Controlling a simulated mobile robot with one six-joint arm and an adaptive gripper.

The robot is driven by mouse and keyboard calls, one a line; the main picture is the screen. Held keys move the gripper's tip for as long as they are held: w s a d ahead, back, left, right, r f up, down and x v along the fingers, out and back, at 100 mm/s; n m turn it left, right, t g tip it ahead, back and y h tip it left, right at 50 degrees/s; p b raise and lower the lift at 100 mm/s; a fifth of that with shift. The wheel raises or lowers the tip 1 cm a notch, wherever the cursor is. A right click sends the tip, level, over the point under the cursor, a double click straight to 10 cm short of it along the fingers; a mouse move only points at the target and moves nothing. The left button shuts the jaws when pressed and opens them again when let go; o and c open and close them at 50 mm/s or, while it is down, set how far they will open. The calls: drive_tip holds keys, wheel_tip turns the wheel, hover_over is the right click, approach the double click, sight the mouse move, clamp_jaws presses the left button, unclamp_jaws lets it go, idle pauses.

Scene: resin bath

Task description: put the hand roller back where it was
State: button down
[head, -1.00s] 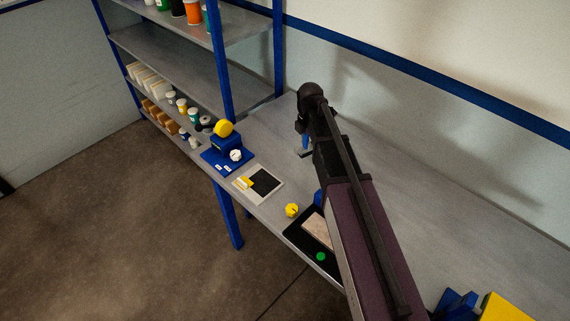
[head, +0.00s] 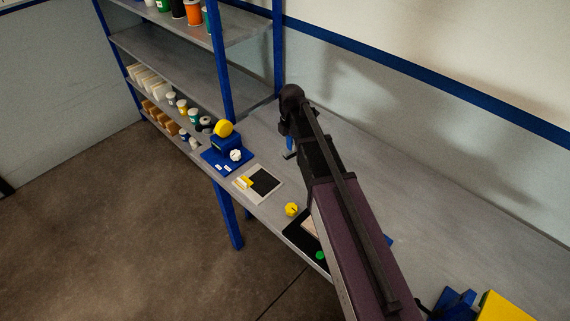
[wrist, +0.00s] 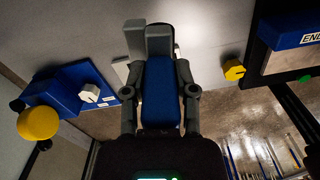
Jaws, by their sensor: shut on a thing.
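My gripper (wrist: 160,90) is shut on the hand roller, whose blue handle (wrist: 160,95) stands between the dark fingers in the wrist view. Grey blocks show beyond the handle; I cannot tell whether they are roller or fingertips. In the head view a bit of the blue handle (head: 290,143) shows below my wrist, above the back part of the grey bench (head: 400,190). My arm hides most of the gripper there. The roller's original place cannot be told from these frames.
A blue device with a yellow disc (head: 224,129) and white knob stands at the bench's left end, by the shelf rack (head: 225,60). A pale tray with a black square (head: 245,197), a yellow knob (head: 291,209) and a black panel with a green button (head: 320,255) line the front edge.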

sight(288, 148)
drive_tip(key=s+d+f+n+b, duration=0.1)
drive_tip(key=s+f+n+b, duration=0.1)
drive_tip(key=s, duration=1)
drive_tip(key=shift+d+f+b, duration=0.35)
drive_tip(key=shift+f+b, duration=0.3)
drive_tip(key=w+a, duration=0.1)
drive_tip(key=w, duration=0.3)
drive_tip(key=w+a+f+b, duration=0.1)
drive_tip(key=w, duration=0.9)
drive_tip(key=shift+w+a+f, duration=0.15)
drive_tip(key=shift+a+f, duration=0.05)
drive_tip(key=shift+a, duration=0.2)
drive_tip(key=shift+w, duration=0.4)
drive_tip(key=shift+w+a+f+b, duration=0.15)
drive_tip(key=shift+w+f+b, duration=0.05)
drive_tip(key=shift+w+b, duration=0.2)
drive_tip(key=shift+s+f+b, duration=0.2)
drive_tip(key=shift+f+b, duration=1.4)
drive_tip(key=shift+f, duration=0.05)
drive_tip(key=shift+f, duration=0.1)
